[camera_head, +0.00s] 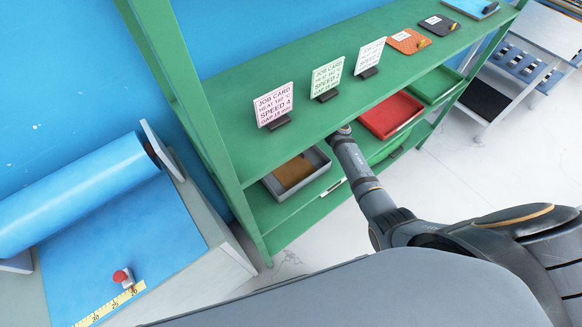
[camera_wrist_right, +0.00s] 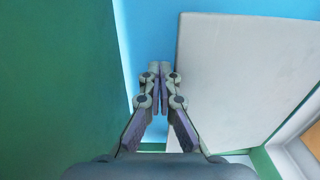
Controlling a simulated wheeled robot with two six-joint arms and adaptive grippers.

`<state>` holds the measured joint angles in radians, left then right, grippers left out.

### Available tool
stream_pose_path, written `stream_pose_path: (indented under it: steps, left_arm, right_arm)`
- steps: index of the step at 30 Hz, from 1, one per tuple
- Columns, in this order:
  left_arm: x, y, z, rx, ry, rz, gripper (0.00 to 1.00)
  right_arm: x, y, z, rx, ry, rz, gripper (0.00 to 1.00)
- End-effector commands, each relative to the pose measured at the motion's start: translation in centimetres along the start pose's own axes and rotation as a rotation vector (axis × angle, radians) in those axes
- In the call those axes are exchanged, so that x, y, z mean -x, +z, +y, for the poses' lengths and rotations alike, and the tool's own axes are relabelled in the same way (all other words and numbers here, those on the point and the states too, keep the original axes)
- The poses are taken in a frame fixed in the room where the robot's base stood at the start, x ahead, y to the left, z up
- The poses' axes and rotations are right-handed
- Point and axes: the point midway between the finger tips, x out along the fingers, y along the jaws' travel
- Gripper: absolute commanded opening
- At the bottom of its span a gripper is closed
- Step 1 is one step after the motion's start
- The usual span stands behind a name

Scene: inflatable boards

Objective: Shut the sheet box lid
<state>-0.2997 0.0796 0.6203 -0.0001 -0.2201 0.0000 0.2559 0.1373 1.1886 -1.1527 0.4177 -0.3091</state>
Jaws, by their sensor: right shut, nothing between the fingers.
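The grey sheet box (camera_head: 318,160) sits on the shelf below the top one, with brown content showing inside. A pale grey panel (camera_wrist_right: 240,75), apparently its raised lid, fills the right of the right wrist view. The lid is not clear in the head view, where the top shelf may hide it. My right gripper (camera_wrist_right: 161,70) is shut and empty, with its fingertips just left of the panel's left edge; I cannot tell if they touch. In the head view the right arm reaches under the top shelf, which hides the fingers. My left gripper is not in view.
The green rack's top shelf (camera_head: 235,92) carries several job cards and pads. A red tray (camera_head: 391,114) and a green tray (camera_head: 434,84) sit right of the box. A green surface (camera_wrist_right: 55,80) is close on the fingers' left. A blue roll (camera_head: 80,190) lies at left.

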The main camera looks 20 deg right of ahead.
Motion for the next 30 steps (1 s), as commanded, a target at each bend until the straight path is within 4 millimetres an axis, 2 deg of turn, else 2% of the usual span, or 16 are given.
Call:
stream_pose_path:
  steps: [5, 30]
  left_arm:
    - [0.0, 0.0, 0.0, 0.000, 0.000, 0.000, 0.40]
    - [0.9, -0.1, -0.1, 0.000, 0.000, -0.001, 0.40]
  right_arm:
    - [0.2, 0.0, -0.4, -0.001, -0.006, -0.001, 0.00]
    - [4.1, 0.0, -0.7, 0.001, -0.004, -0.001, 0.00]
